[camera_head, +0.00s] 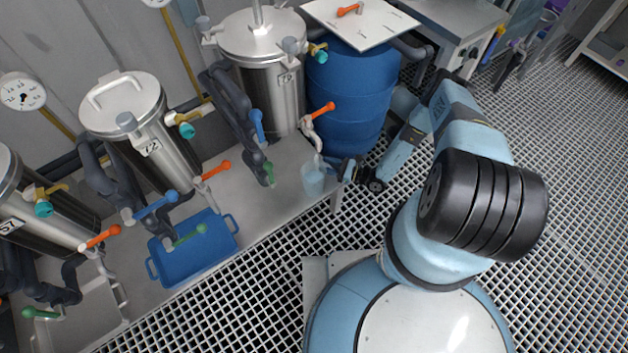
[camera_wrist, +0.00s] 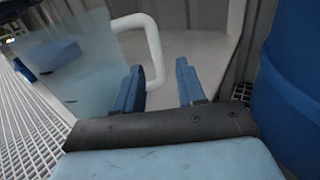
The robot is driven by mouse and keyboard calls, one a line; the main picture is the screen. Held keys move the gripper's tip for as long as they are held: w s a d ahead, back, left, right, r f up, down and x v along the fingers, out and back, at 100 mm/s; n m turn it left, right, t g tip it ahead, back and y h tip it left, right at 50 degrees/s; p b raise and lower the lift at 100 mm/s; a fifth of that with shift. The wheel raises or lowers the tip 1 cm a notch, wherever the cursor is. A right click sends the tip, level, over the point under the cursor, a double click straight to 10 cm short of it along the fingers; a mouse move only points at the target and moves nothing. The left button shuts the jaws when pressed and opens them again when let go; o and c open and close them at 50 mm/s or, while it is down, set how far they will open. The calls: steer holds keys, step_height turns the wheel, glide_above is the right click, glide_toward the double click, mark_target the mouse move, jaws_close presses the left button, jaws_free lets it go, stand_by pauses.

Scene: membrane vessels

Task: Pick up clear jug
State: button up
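The clear jug (camera_head: 313,181) stands upright on the grey ledge, below the outlet of the right-hand steel vessel. In the wrist view, its pale translucent body (camera_wrist: 85,70) fills the left side. Its white handle (camera_wrist: 154,45) shows between my two blue fingers, close to the left one. My gripper (camera_wrist: 156,80) is open, with a gap between the right finger and the handle. In the head view, my gripper (camera_head: 335,172) is just right of the jug; its fingertips are small and partly merged with the jug there.
A blue barrel (camera_head: 345,100) stands close behind my gripper and also at the right of the wrist view (camera_wrist: 292,85). An orange-handled valve (camera_head: 318,112) and pipe are above the jug. A blue tray (camera_head: 195,248) lies farther left on the ledge.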

steer(key=x, duration=0.4)
steer(key=shift+w+a+r, duration=0.1)
steer(key=shift+a, duration=0.3)
jaws_close()
stand_by(1.1)
